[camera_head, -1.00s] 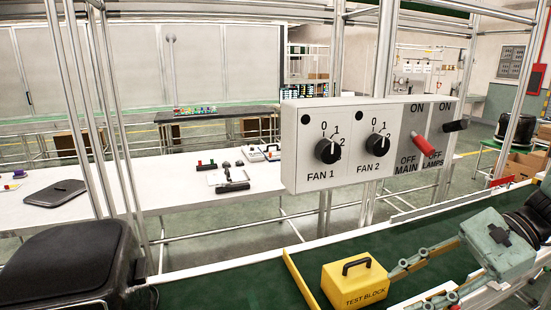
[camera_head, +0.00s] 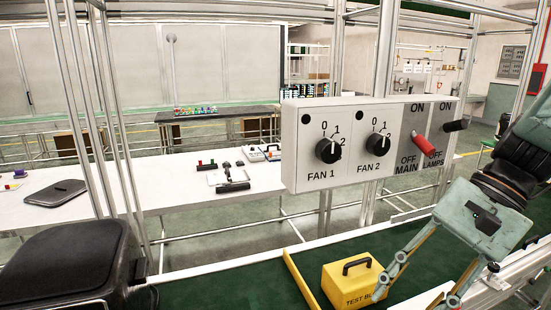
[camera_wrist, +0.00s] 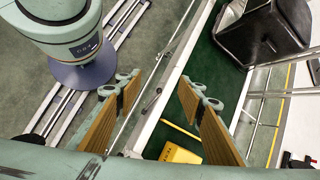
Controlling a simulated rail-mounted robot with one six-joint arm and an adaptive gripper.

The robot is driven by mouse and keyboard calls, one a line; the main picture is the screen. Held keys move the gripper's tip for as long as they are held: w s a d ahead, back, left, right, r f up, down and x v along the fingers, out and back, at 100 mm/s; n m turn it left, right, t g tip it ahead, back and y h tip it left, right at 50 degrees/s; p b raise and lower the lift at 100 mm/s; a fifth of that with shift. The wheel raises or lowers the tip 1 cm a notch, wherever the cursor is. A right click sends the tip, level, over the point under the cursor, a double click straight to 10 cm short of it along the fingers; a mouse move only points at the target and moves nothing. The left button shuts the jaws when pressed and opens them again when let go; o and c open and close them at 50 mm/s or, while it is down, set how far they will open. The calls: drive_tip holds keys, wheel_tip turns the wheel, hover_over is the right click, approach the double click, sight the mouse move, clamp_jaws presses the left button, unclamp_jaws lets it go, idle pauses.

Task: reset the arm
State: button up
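My gripper (camera_head: 414,294) is at the lower right of the head view, its two fingers spread apart and pointing down and to the left. In the wrist view, the open gripper (camera_wrist: 160,88) has nothing between its wood-coloured finger pads. One finger in the head view overlaps the right edge of a yellow test block (camera_head: 345,283) with a black handle. Whether they touch is unclear. The block (camera_wrist: 180,154) also shows at the bottom of the wrist view, partly hidden by the gripper. My arm rises behind the gripper at the right edge of the head view.
A control panel (camera_head: 290,150) with two fan knobs, a red main lever (camera_head: 421,147) and a black lamps lever (camera_head: 455,126) hangs above the green conveyor (camera_head: 240,288). A yellow bar (camera_head: 300,283) crosses the belt. A black fryer-like container (camera_head: 68,262) stands left. Metal posts rise behind.

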drive_tip(key=s+a+r+n+t+h, duration=0.1)
drive_tip(key=s+r+n+t+h, duration=0.4)
drive_tip(key=s+r+n, duration=0.4)
drive_tip(key=s+h, duration=0.1)
drive_tip(key=s, duration=0.2)
drive_tip(key=shift+r, duration=0.2)
idle(0.9)
drive_tip(key=shift+a, duration=0.1)
idle(0.4)
